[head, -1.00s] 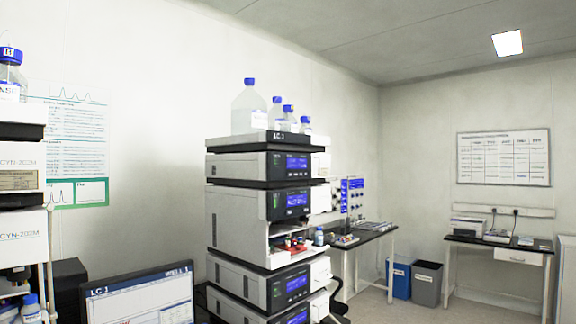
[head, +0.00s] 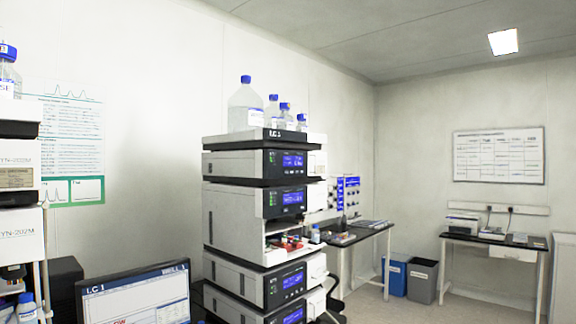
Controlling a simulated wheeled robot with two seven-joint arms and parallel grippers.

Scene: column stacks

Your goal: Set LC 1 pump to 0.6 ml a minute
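A column stack (head: 228,238) of grey and black instrument modules stands in the middle of the head view. Several modules have small blue displays, one on the upper module (head: 292,161) and one on the module below it (head: 292,198); their digits are too small to read. Lower modules also show blue displays (head: 292,281). The label on the top tray (head: 274,135) starts with LC; its number is hard to read. A monitor (head: 140,300) at the bottom left is marked LC 1. Which module is the pump I cannot tell. Neither of my grippers is in view.
Capped bottles (head: 245,108) stand on top of the stack. Another instrument stack (head: 18,180) is cut off at the left edge. A side bench (head: 372,232) stands behind, with a blue bin (head: 396,276) and a grey bin (head: 422,281). Floor shows at the right.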

